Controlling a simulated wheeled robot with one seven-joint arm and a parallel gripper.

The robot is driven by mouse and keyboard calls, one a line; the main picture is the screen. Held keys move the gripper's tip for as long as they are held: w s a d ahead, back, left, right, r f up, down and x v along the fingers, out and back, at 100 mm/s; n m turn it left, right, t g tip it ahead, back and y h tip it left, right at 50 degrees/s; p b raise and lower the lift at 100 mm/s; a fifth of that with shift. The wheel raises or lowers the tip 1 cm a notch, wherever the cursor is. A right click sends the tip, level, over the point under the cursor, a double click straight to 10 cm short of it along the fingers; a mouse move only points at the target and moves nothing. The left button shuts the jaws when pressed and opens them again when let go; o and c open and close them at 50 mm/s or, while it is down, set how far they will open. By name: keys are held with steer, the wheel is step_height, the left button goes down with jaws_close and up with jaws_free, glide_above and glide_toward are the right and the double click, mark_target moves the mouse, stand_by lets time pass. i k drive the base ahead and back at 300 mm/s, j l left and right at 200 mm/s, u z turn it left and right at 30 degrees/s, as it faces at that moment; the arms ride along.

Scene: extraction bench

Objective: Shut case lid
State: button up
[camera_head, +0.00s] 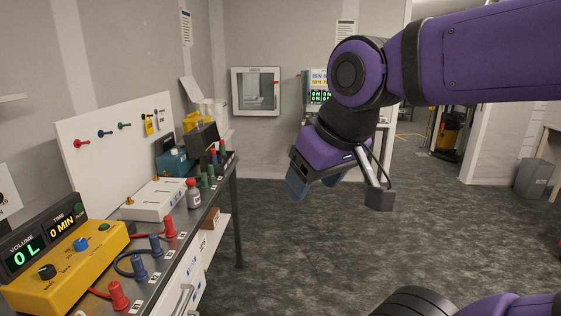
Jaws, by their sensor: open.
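A small teal case (176,162) stands on the far part of the bench at the left, in the head view. A dark panel (202,138) stands raised beside and behind it and looks like its open lid; the hinge is too small to make out. My gripper (316,184) hangs in the air right of the bench, pointing down, open and empty. It is well apart from the case and touches nothing. Part of its fingers is hidden behind the hand.
The bench (187,219) holds a yellow control box (70,262), a white box (153,200), a small bottle (193,193) and several coloured plugs with cables. A white pegboard (100,150) stands behind. A white-framed cabinet (235,108) hangs on the back wall.

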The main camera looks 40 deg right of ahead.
mark_target(198, 139)
steer(key=i+l+u, duration=0.1)
steer(key=i+l, duration=0.2)
steer(key=i+l+u, duration=0.15)
steer(key=i+l, duration=0.2)
steer(key=i+l+u, duration=0.1)
steer(key=i+l, duration=0.2)
steer(key=i+l+u, duration=0.1)
steer(key=i+l, duration=0.15)
steer(key=l, duration=0.25)
steer(key=i+l+u, duration=0.1)
steer(key=i+l, duration=0.2)
steer(key=l, duration=0.15)
steer(key=i+l+u, duration=0.15)
steer(key=l, duration=0.3)
steer(key=i+l+u, duration=0.1)
steer(key=i+l, duration=0.2)
steer(key=l, duration=0.2)
steer(key=i+l+u, duration=0.1)
steer(key=i+l, duration=0.15)
steer(key=l, duration=0.2)
